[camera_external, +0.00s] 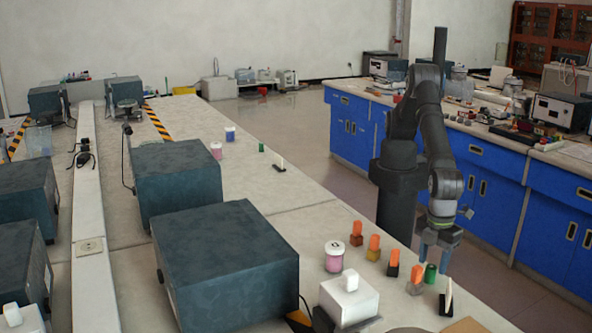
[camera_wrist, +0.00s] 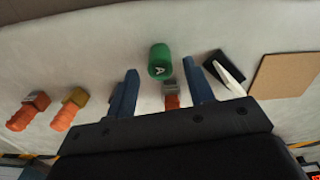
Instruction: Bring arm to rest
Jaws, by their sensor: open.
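My gripper (camera_external: 435,254) hangs pointing down at the end of my bent arm, over the right edge of the long bench (camera_external: 285,205). Its two blue fingers are spread apart in the wrist view (camera_wrist: 160,76), with nothing gripped between them. Below and between the fingers, the wrist view shows a green cylinder marked A (camera_wrist: 159,62) and a grey block with an orange part (camera_wrist: 171,93). The green cylinder also shows just below the gripper in the external view (camera_external: 430,275).
Several orange-topped blocks (camera_external: 374,248) stand in a row left of the gripper. A black holder with a white plate (camera_external: 447,299) and a brown board (camera_wrist: 285,76) lie to the right. A pink jar (camera_external: 334,257), white box (camera_external: 349,300) and large dark box (camera_external: 225,265) stand further left.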

